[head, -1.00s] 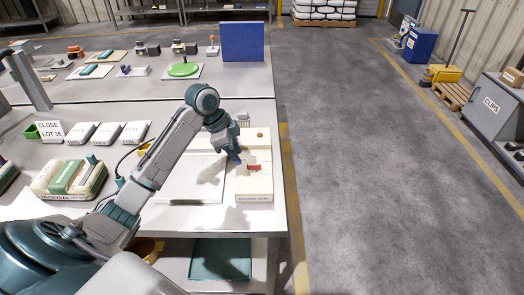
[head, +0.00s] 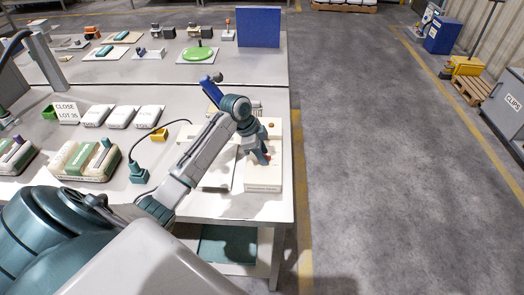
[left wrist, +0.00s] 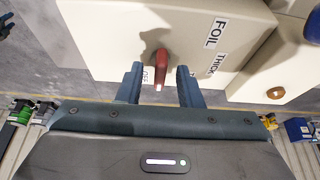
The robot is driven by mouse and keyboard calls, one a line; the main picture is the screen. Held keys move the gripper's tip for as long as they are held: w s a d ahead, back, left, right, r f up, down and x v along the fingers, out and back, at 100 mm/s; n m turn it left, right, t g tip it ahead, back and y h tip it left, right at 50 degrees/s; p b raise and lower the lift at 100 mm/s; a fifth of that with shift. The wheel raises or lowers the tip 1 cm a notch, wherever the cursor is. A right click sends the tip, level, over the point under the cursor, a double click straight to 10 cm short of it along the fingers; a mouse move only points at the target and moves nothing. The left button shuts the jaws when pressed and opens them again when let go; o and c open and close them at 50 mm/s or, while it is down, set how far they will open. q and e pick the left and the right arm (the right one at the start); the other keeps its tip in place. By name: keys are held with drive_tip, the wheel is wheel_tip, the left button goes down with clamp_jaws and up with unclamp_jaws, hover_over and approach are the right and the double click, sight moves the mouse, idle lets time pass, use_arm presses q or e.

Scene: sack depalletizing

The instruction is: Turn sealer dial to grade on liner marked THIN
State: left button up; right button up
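The sealer is a cream box (head: 262,178) at the front right corner of the table. Its red dial (left wrist: 155,66) shows in the left wrist view, with its narrow end toward my gripper near a label that seems to read OFF (left wrist: 148,76).
Filled sacks (head: 85,160) lie at the left. A blue panel (head: 259,27) stands at the back. The floor right of the table is clear.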

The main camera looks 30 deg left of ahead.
use_arm(q)
drive_tip(key=shift+c, duration=0.8)
clamp_jaws()
drive_tip(key=shift+r+n+p, duration=0.2)
drive_tip(key=shift+n+p, duration=0.3)
drive_tip(key=shift+p, duration=0.25)
drive_tip(key=shift+d+n+t+y+p, duration=0.1)
drive_tip(key=shift+n+t+y+p, duration=0.25)
drive_tip(key=shift+n+p, duration=0.75)
drive_tip(key=n+p, duration=0.2)
drive_tip(key=shift+t+y+p, duration=0.25)
drive_tip(key=shift+t+p, duration=0.1)
drive_tip(key=shift+p, duration=0.05)
drive_tip(key=shift+f+n+p, duration=0.1)
drive_tip(key=shift+n+p, duration=0.25)
drive_tip(key=shift+n, duration=0.05)
use_arm(e)
wheel_tip(320, 180, up, 7)
drive_tip(key=s, duration=0.1)
drive_tip(key=shift+r, duration=0.1)
use_arm(q)
drive_tip(key=shift+o, duration=0.8)
unclamp_jaws()
